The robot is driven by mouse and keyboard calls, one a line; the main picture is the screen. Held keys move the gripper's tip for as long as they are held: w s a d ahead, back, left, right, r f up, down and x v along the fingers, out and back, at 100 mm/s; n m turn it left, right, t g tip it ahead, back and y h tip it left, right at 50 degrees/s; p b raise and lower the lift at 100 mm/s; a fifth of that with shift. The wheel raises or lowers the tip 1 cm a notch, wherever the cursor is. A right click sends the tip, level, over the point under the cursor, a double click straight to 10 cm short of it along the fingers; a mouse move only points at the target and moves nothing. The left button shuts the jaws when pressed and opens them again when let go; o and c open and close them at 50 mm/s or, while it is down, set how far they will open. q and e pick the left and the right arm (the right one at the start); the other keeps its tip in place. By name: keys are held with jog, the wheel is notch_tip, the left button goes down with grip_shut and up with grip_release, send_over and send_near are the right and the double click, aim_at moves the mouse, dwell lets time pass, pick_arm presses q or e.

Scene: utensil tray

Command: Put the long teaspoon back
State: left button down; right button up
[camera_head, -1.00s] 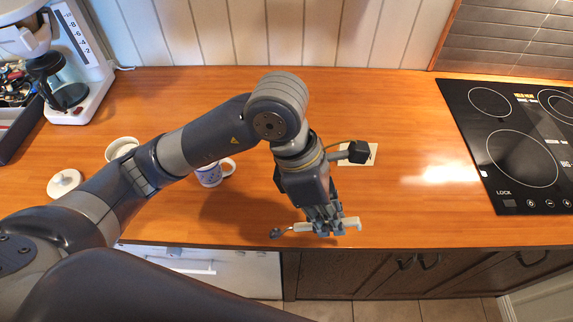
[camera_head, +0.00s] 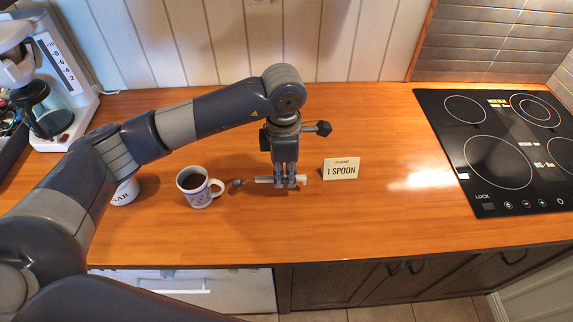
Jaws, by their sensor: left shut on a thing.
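My left gripper (camera_head: 284,183) points down over the middle of the counter and is shut on the long teaspoon (camera_head: 264,179). The teaspoon lies crosswise in the jaws. Its dark bowl end points left towards the mug, and its pale handle end sticks out a little on the right. The part between the fingers is hidden. I cannot tell how far it is above the counter. The utensil tray (camera_head: 14,128) is at the far left edge, dark, partly cut off and filled with dark items. My right gripper is out of view.
A mug of dark coffee (camera_head: 197,199) stands left of the spoon's bowl. A white sugar pot (camera_head: 125,193) is partly behind my arm. A "1 spoon" card (camera_head: 341,168) stands right of the gripper. A coffee maker (camera_head: 62,105) is at back left, a cooktop (camera_head: 497,160) at right.

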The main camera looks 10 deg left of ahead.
pick_arm(q)
jog(key=w, duration=0.2)
jog(key=w+p, duration=0.1)
jog(key=shift+w+a+f, duration=0.15)
jog(key=shift+w, duration=0.2)
notch_tip(320, 180, down, 3)
jog(key=shift+f+p, duration=0.15)
jog(key=shift+p, duration=0.85)
jog(key=shift+f, duration=0.15)
jog(key=c, duration=1.6)
grip_release()
jog(key=shift+c, duration=0.2)
notch_tip(320, 180, up, 12)
jog(key=b, duration=0.4)
jog(key=shift+b, duration=0.3)
